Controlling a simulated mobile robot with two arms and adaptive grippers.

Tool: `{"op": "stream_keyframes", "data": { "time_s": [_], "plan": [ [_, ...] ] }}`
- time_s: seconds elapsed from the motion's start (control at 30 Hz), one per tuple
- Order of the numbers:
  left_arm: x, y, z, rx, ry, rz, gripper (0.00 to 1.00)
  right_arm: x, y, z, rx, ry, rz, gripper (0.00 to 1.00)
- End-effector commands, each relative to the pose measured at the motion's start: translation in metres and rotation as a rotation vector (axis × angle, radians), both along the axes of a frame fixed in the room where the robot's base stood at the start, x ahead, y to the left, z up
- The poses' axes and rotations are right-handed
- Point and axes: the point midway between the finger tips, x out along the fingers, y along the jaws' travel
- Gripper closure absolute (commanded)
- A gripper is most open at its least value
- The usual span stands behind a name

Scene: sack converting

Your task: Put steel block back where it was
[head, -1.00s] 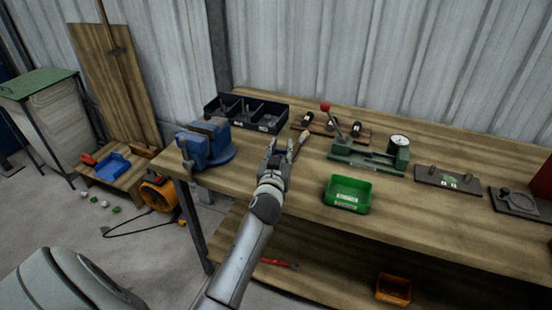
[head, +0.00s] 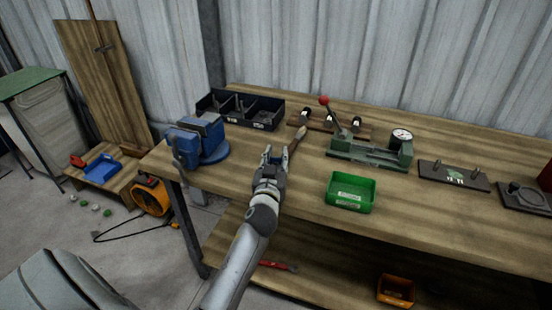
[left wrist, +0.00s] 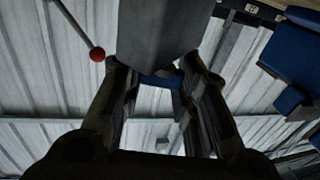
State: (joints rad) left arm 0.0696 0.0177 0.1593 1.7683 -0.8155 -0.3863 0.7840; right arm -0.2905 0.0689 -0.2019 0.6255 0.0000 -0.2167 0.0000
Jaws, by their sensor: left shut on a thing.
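My left gripper (head: 273,155) reaches in over the front part of the wooden workbench (head: 300,190), between the blue vise and the green bin. In the left wrist view the gripper (left wrist: 165,85) is shut on a plain grey block, the steel block (left wrist: 163,28), which sticks out beyond the fingers. A small blue patch shows below the block between the fingers. In the head view the block is mostly hidden by the gripper. My right gripper is not in view.
A blue vise (head: 196,143) stands left and a green bin (head: 350,193) right of the gripper. Behind are a black divided tray (head: 240,110), a brush-like tool (head: 297,142), a rack (head: 330,126) and a green lever press with a dial (head: 370,150). Bare wood lies between them.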

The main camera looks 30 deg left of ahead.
Motion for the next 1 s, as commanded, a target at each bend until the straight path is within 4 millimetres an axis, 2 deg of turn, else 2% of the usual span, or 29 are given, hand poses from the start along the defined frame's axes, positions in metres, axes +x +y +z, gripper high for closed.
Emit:
{"op": "stream_keyframes", "data": {
  "time_s": [0.03, 0.07, 0.23, 0.63, 0.77, 1.0],
  "plan": [
    [0.000, 0.000, -0.001, 0.001, -0.004, 0.000, 1.00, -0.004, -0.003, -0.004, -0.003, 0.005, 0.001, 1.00],
    [0.000, 0.000, -0.003, 0.000, 0.000, 0.000, 0.70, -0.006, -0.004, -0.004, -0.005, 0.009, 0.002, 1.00],
    [0.000, 0.000, -0.002, 0.000, 0.000, 0.000, 0.50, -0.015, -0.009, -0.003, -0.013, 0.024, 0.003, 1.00],
    [0.000, 0.000, 0.004, 0.000, -0.001, 0.000, 0.50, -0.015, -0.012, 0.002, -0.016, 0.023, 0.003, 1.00],
    [-0.014, -0.007, -0.001, -0.002, -0.001, -0.001, 0.50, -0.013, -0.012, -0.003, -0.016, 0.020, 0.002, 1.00],
    [-0.056, -0.026, -0.002, -0.004, 0.001, 0.000, 0.50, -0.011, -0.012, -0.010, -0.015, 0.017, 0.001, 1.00]
  ]
}}
